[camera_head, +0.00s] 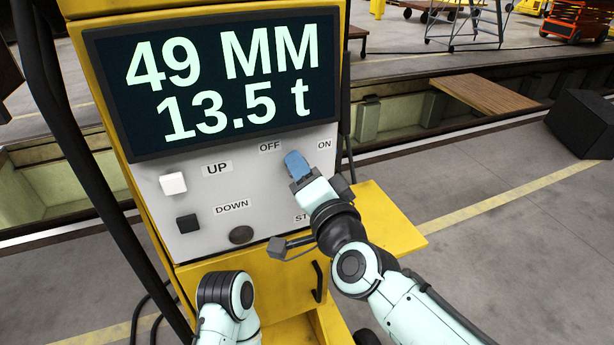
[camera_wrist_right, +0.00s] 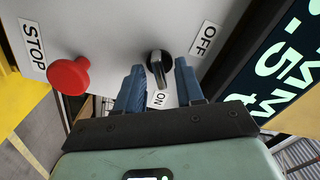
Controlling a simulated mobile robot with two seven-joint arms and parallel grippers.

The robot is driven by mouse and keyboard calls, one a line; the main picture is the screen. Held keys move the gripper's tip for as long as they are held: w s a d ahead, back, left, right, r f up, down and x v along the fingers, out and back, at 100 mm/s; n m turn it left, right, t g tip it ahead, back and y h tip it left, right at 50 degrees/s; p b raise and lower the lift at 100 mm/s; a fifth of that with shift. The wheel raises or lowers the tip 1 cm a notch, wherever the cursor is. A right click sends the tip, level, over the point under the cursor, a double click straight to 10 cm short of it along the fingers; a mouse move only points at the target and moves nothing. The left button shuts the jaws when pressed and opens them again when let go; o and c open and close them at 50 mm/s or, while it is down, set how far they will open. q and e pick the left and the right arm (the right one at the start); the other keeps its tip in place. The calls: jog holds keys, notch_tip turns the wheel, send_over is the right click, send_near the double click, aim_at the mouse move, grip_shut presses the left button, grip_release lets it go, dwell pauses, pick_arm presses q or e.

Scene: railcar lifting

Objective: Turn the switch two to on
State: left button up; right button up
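A grey control panel (camera_head: 250,185) carries a rotary switch between OFF and ON labels. In the right wrist view, the switch is a dark knob (camera_wrist_right: 157,66) with a lighter strip, close to the ON label (camera_wrist_right: 159,99); the OFF label (camera_wrist_right: 204,38) is to its upper right. I cannot tell its exact setting. My right gripper (camera_head: 294,160) is at the panel and hides the switch in the head view. In the wrist view, its blue fingers (camera_wrist_right: 160,68) are apart, one on each side of the knob, with gaps visible. My left gripper is out of view; only part of its arm shows.
A red STOP button (camera_wrist_right: 69,76) is beside the knob. A white UP button (camera_head: 173,183) and a black DOWN button (camera_head: 187,224) are at the panel's left. The display (camera_head: 215,80) reads 49 MM and 13.5 t. A yellow shelf (camera_head: 385,218) sticks out at right.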

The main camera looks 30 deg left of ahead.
jog(key=b+v, duration=0.2)
jog(key=v, duration=1.1)
jog(key=shift+s, duration=0.2)
